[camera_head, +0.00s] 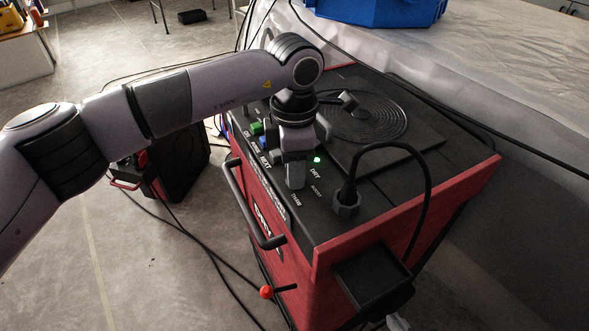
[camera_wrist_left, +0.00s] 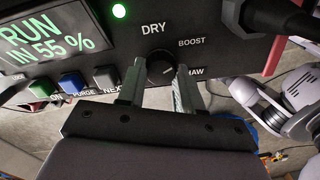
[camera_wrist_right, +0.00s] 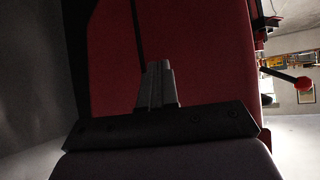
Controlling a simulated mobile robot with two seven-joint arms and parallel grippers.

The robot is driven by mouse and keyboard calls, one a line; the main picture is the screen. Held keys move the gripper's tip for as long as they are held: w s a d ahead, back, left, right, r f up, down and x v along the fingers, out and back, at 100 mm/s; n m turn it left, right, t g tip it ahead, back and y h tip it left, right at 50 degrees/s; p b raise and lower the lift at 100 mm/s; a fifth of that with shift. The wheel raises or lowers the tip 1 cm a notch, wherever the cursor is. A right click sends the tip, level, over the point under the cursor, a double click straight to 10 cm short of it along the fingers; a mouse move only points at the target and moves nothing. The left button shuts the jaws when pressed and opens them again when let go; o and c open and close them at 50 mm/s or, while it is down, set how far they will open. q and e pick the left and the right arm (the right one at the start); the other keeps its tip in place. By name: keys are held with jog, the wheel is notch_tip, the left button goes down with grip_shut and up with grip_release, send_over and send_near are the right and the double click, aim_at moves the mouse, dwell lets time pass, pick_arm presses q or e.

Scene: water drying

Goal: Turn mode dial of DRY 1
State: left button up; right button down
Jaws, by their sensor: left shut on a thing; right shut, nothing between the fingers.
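The red-and-black machine (camera_head: 330,228) has a dark top panel with a round black mode dial. In the left wrist view the dial (camera_wrist_left: 160,71) sits below the printed word DRY, with BOOST and THAW to its right. I cannot tell exactly where its pointer aims. My left gripper (camera_wrist_left: 161,72) is shut on the dial, one finger on each side. In the head view my left gripper (camera_head: 296,178) reaches down onto the panel and hides the dial. My right gripper (camera_wrist_right: 157,70) is shut and empty in front of a red surface. It is out of the head view.
A lit green lamp (camera_wrist_left: 119,10) and a display reading RUN IN 55 % (camera_wrist_left: 45,35) are near the dial. Green, blue and grey buttons (camera_wrist_left: 72,83) lie left of it. A cable plug (camera_head: 346,203) stands at right. A red-knobbed lever (camera_head: 267,292) sticks out at the front.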

pick_arm(q)
jog(key=n+b, duration=0.1)
jog(key=n, duration=0.4)
jog(key=shift+n+b, duration=0.3)
jog(key=shift+b, duration=0.05)
jog(key=n, duration=0.2)
jog(key=shift+n+b, duration=0.3)
jog(key=shift+b, duration=0.05)
jog(key=shift+n, duration=1.1)
jog(key=shift+s+d+n+b, duration=0.1)
jog(key=shift+n+b, duration=0.35)
jog(key=shift+n, duration=0.35)
pick_arm(e)
jog(key=shift+w+a+f, duration=0.15)
jog(key=shift+a+f, duration=0.05)
jog(key=shift+f, duration=0.35)
jog(key=shift+w+a+f, duration=0.1)
jog(key=shift+a+f, duration=0.05)
jog(key=shift+f, duration=0.35)
pick_arm(q)
jog(key=shift+r, duration=0.1)
jog(key=o, duration=1)
jog(key=shift+o, duration=0.2)
jog(key=shift+r, duration=3.55)
